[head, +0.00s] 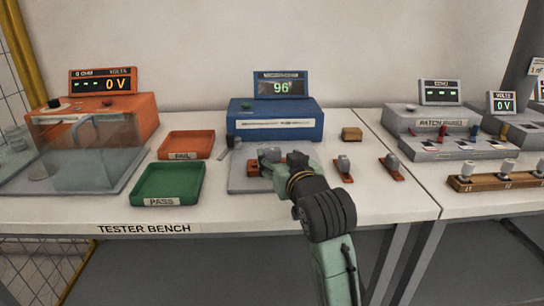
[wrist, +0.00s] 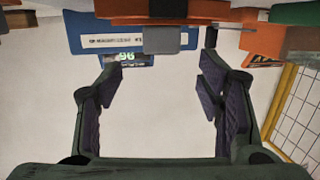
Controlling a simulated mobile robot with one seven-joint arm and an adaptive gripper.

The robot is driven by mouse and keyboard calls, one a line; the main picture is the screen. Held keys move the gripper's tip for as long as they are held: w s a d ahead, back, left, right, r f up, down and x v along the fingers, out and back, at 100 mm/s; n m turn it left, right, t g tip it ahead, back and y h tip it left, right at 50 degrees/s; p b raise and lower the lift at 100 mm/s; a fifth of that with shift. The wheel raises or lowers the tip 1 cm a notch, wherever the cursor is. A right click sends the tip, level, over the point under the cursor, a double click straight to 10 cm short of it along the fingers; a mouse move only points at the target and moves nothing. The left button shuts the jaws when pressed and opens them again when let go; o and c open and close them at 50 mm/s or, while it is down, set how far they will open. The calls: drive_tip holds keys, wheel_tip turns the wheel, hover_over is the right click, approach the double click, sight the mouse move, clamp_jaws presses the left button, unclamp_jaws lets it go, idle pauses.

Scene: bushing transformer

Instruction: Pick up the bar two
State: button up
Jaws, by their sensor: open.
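Several small orange-brown bars with grey knobs are on the bench; no readable label tells me which is bar two. One bar (head: 343,168) and another bar (head: 391,168) lie right of my arm. A third bar (head: 252,168) sits on a grey plate (head: 240,183), partly hidden by my gripper (head: 271,155). In the wrist view, my gripper (wrist: 160,72) is open and empty. An orange-brown bar (wrist: 150,19) with a grey block (wrist: 165,40) shows beyond the fingertips, near the top edge.
A blue device (head: 275,120) reading 96 stands behind the plate. A red FAIL tray (head: 186,145), a green PASS tray (head: 168,184) and a clear-covered orange tester (head: 95,110) are left. A small brown block (head: 351,134) is behind the right bars.

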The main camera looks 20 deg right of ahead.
sight(275, 149)
drive_tip(key=w, duration=0.2)
drive_tip(key=w+f+p, duration=0.1)
drive_tip(key=w, duration=0.1)
drive_tip(key=shift+w+d, duration=0.1)
drive_tip(key=shift+w, duration=0.25)
drive_tip(key=shift+c, duration=0.5)
clamp_jaws()
drive_tip(key=shift+r, duration=0.1)
drive_tip(key=shift+r, duration=0.4)
wheel_tip(275, 149, up, 3)
drive_tip(key=shift+f, duration=0.1)
drive_tip(key=s+a+b, duration=0.2)
drive_tip(key=s+b, duration=0.1)
drive_tip(key=s, duration=0.4)
drive_tip(key=s+a+r+b, duration=0.1)
drive_tip(key=s+a+b, duration=0.2)
drive_tip(key=s, duration=0.5)
drive_tip(key=shift+a, duration=0.3)
